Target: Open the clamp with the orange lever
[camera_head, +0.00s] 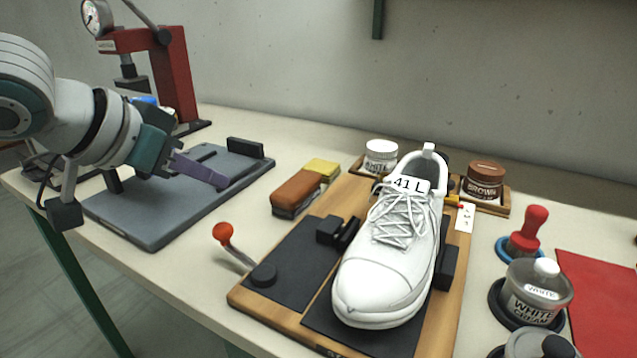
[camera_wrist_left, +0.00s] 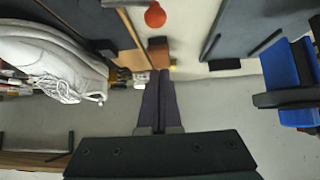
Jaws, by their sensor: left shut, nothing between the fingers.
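The orange lever (camera_head: 222,232) is a ball on a thin rod, rising up and left from a dark pivot at the front left corner of the wooden clamp board (camera_head: 240,297). In the left wrist view its ball (camera_wrist_left: 155,15) is at the top. A white shoe (camera_head: 385,280) tagged "41 L" stands on the board between a black left jaw (camera_head: 333,232) and a black right jaw (camera_head: 446,268). I cannot tell whether the jaws touch it. My left gripper (camera_head: 223,184) is shut and empty, above the grey mat, behind and apart from the ball. It also shows in the left wrist view (camera_wrist_left: 157,74).
A grey mat (camera_head: 150,238) lies left, with a red press (camera_head: 175,75) behind it. A brown brush (camera_head: 296,192) lies between mat and board. Jars, a red-handled stamp (camera_head: 530,228) and a red mat (camera_head: 600,300) are right. Bare table surrounds the lever's ball.

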